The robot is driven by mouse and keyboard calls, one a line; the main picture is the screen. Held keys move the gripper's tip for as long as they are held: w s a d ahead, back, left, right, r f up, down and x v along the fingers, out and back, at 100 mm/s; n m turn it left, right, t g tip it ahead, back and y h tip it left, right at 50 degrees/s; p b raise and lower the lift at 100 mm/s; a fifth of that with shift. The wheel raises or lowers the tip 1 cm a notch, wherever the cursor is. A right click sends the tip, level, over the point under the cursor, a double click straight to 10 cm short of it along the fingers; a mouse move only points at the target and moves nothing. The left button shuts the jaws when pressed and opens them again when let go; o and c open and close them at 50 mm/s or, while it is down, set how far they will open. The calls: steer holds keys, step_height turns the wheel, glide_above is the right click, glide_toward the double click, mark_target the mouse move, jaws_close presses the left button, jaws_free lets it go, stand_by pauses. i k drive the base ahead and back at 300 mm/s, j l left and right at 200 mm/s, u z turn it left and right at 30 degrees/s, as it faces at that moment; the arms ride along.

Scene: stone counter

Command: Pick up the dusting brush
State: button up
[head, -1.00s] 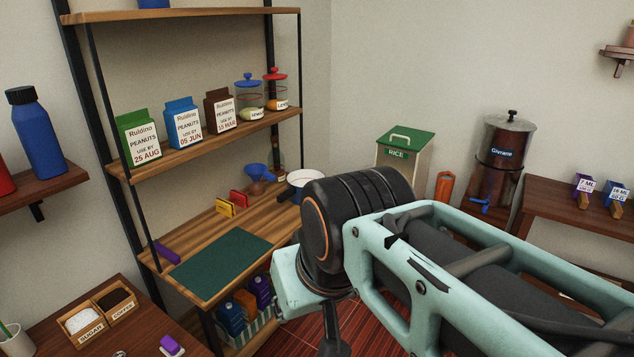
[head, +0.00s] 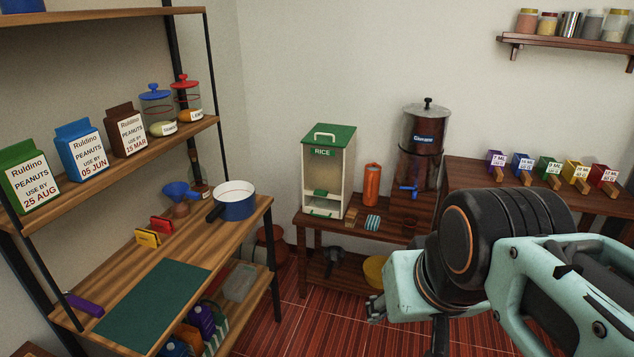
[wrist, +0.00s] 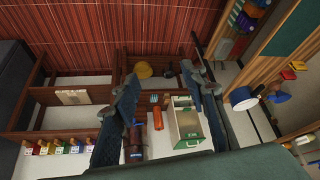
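I cannot make out the dusting brush for certain in either view. A small brown item (head: 351,216) lies on the low wooden table in front of the rice dispenser, but it is too small to identify. My gripper shows in the wrist view (wrist: 160,82) with its two dark fingers wide apart and nothing between them. Its fingers point over the floor and the low table, apart from everything. In the head view my arm is at the lower right, and the gripper is mostly hidden behind it.
The low table (head: 310,217) bears the rice dispenser (head: 328,175), an orange cylinder (head: 371,185), a striped cloth-like item (head: 372,222) and a drink dispenser (head: 422,150). A shelf unit at left holds a green mat (head: 150,305) and a blue pot (head: 236,205). Red floor (head: 300,325) lies between.

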mark_target(350, 219)
steer(key=z, duration=1.85)
steer(key=u, duration=1.55)
steer(key=i+u, duration=0.1)
steer(key=i+j+z, duration=0.2)
steer(key=i, duration=0.4)
steer(key=i+j+z, duration=0.25)
steer(key=i, duration=0.4)
steer(key=i+j+z, duration=0.2)
steer(key=i+j, duration=0.35)
